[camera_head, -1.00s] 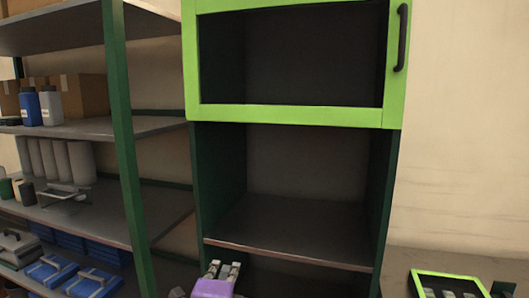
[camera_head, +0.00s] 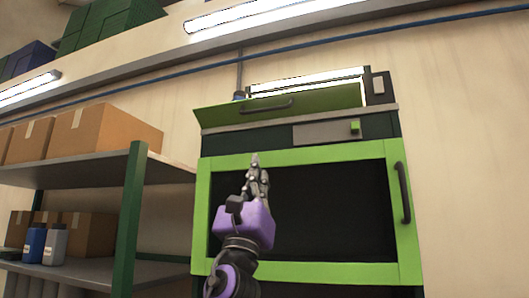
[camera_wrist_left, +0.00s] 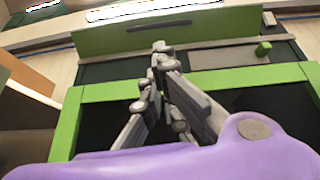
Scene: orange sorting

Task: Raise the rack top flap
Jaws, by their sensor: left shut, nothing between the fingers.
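The rack's top flap (camera_head: 335,101) is a green panel with a dark bar handle (camera_head: 267,106), at the top of the dark cabinet. It is tilted, with a bright strip showing above and behind it. The flap also shows in the left wrist view (camera_wrist_left: 115,39), beyond the fingers. My left gripper (camera_head: 254,156) is shut and empty, pointing up in front of the green-framed door (camera_head: 300,155), below the flap and apart from it. Its fingertips also show in the left wrist view (camera_wrist_left: 161,47). My right gripper is not in view.
The green-framed door has a vertical dark handle (camera_head: 402,192) on its right side. A shelf unit (camera_head: 80,173) with cardboard boxes (camera_head: 105,130) and bottles stands at left. A grey panel with a green knob (camera_head: 355,127) sits below the flap. Bare wall lies at right.

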